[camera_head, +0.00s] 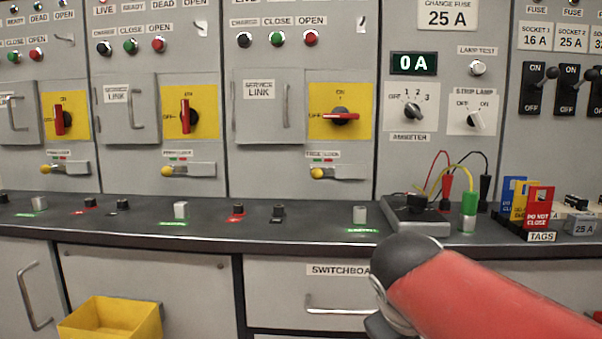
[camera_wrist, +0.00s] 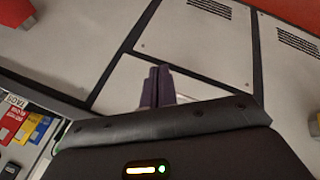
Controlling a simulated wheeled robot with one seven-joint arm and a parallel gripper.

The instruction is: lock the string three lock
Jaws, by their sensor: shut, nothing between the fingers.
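Three similar string panels show in the head view, with no readable string numbers. The rightmost has a lock slide (camera_head: 340,172) with a yellow knob (camera_head: 318,173) at its left end, below a small label with red and green marks. Above it, the red rotary handle (camera_head: 341,116) on a yellow plate lies horizontal, toward OFF. My gripper (camera_wrist: 157,86) shows in the wrist view with its dark fingers together and empty, away from the lock. The head view shows only my red arm at lower right, not the fingers.
The other two panels have their red handles (camera_head: 185,116) upright at ON, with similar lock slides (camera_head: 188,169) below. A dark ledge (camera_head: 130,222) with small blocks runs beneath. A meter with leads (camera_head: 414,215) and tags (camera_head: 538,207) stand right. A yellow bin (camera_head: 112,320) is lower left.

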